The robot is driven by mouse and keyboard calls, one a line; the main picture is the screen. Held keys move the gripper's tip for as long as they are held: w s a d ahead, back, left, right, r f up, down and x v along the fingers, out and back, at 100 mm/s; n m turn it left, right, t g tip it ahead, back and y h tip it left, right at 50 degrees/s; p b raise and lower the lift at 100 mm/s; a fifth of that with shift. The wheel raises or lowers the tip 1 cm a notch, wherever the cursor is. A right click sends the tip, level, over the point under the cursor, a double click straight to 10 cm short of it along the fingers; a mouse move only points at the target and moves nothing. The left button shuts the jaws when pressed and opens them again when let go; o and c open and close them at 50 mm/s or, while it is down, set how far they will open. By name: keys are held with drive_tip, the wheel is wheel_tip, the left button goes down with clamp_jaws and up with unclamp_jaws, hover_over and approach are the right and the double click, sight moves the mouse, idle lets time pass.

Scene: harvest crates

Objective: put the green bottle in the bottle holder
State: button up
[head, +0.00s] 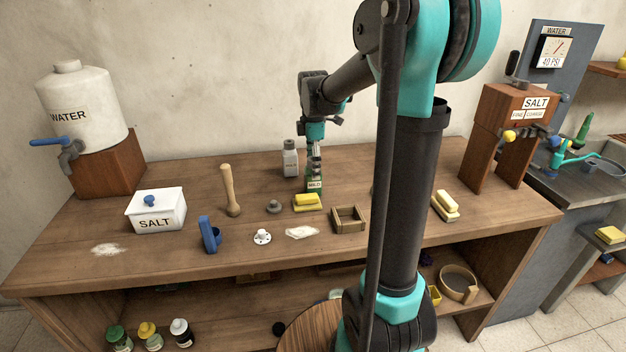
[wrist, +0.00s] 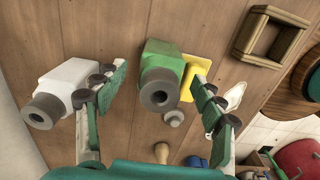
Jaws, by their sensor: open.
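The green bottle (head: 315,186) stands upright on the wooden bench, below my gripper (head: 316,160), which partly hides it. In the wrist view the green bottle (wrist: 163,72), with its grey cap, lies between the two open fingers of my gripper (wrist: 155,100), with gaps on both sides. The left finger is between the green bottle and a grey-white bottle (wrist: 70,82). A square, open wooden frame (head: 348,219), which looks like the bottle holder, stands empty on the bench to the right and nearer; it also shows in the wrist view (wrist: 241,45).
A yellow sponge (head: 306,202) and a small grey knob-like piece (head: 274,206) are close to the green bottle. The grey-white bottle (head: 290,160) stands just behind left. A wooden pestle (head: 230,190) and a salt box (head: 155,213) are further left.

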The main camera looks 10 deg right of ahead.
drive_tip(key=shift+f, duration=1.6)
clamp_jaws()
drive_tip(key=shift+r, duration=0.1)
